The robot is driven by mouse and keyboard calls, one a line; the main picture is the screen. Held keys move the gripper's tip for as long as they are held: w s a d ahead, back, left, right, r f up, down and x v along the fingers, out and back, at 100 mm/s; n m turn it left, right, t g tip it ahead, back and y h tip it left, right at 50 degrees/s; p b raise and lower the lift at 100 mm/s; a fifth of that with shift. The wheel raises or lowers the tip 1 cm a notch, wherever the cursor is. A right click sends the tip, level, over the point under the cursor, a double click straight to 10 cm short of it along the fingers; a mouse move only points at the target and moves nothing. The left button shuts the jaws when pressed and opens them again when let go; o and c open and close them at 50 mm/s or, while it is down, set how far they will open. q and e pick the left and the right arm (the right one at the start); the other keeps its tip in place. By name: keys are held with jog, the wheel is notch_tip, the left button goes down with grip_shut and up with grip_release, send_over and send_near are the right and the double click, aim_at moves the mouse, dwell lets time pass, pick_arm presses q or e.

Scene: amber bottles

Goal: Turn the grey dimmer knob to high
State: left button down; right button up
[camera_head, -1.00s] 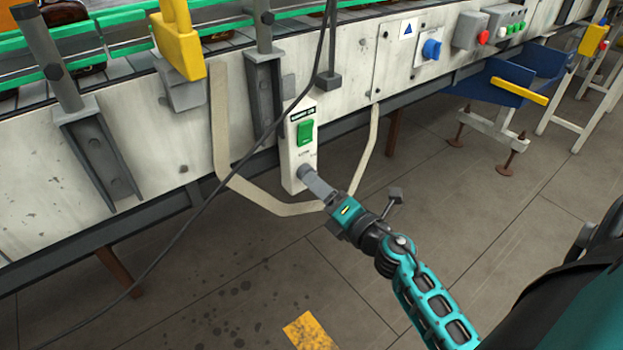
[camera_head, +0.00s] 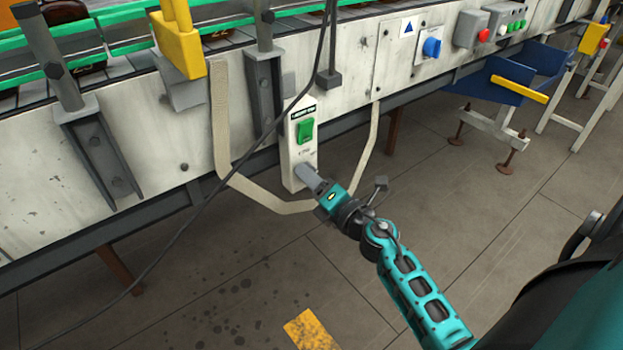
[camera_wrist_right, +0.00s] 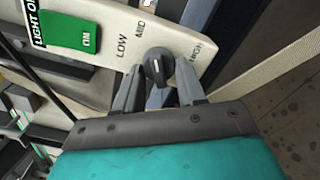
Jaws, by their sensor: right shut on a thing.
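The grey dimmer knob (camera_wrist_right: 157,66) is a dark round knob with a light mark, on a white control box (camera_head: 290,150) on the side of the conveyor. Which word the mark points at is hard to tell. My right gripper (camera_wrist_right: 160,84) is shut on the knob, with one finger on each side. In the head view the right gripper (camera_head: 310,178) is at the bottom of the box and hides the knob. My left gripper is not in view.
A green ON switch (camera_head: 305,131) sits on the box above the knob. A thin black cable (camera_head: 255,150) hangs to the left of the box. A blue knob (camera_head: 432,47) and a box with a red button (camera_head: 473,30) are further right.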

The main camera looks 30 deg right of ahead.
jog(key=c, duration=0.3)
jog(key=m+p, duration=0.2)
jog(key=m, duration=0.2)
jog(key=m+p, duration=0.3)
jog(key=m, duration=0.1)
jog(key=m+p, duration=0.2)
jog(key=m, duration=0.2)
jog(key=shift+r, duration=0.3)
dwell(0.6)
jog(key=o, duration=1)
